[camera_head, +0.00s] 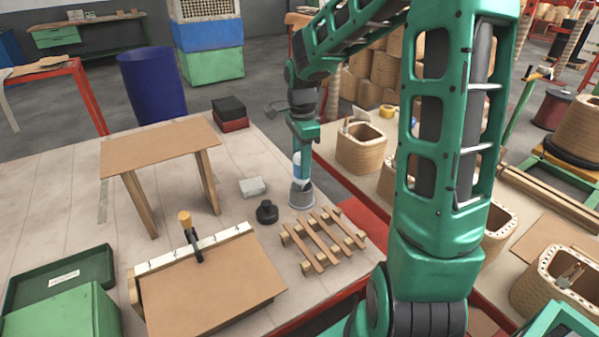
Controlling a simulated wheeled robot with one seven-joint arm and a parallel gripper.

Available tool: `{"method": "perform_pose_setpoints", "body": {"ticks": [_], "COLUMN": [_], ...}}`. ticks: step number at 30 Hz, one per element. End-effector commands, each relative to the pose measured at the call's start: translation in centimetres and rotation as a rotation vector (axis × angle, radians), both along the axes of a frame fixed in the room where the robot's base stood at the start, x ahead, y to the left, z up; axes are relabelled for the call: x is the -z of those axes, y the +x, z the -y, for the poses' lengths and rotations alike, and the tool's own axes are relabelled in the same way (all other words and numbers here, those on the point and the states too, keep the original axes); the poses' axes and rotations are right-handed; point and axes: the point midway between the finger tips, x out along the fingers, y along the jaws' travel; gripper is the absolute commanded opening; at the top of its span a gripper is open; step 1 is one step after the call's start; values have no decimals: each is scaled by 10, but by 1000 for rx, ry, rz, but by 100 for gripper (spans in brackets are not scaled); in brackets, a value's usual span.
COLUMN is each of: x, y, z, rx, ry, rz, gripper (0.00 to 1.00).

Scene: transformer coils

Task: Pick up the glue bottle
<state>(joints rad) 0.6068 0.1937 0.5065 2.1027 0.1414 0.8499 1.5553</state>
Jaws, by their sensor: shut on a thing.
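The glue bottle (297,170) is white with some blue and stands upright near the table's right edge. My gripper (301,154) comes down from above and is shut on its upper part. The fingers are small here and partly hide the bottle's top. The bottle's lower end meets a round grey cup-like piece (301,198) on the table. I cannot tell whether the bottle is in it, on it or just above it.
On the table (80,185) nearby are a black knob-like part (267,211), a light grey block (252,187), a wooden slatted rack (323,240) and a small wooden stand (160,147). Wound coils (361,148) stand to the right. My arm hides part of the right side.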

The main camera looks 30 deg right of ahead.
Motion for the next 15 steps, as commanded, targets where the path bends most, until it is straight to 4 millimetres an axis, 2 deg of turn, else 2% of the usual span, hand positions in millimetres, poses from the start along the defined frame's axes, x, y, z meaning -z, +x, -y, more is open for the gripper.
{"method": "perform_pose_setpoints", "body": {"ticks": [1,15], "x": [-10,-57], "y": [0,-9], "z": [0,-82], "rx": [-1,-5], "ry": [-2,0], "rz": [3,1], "gripper": [12,12]}}
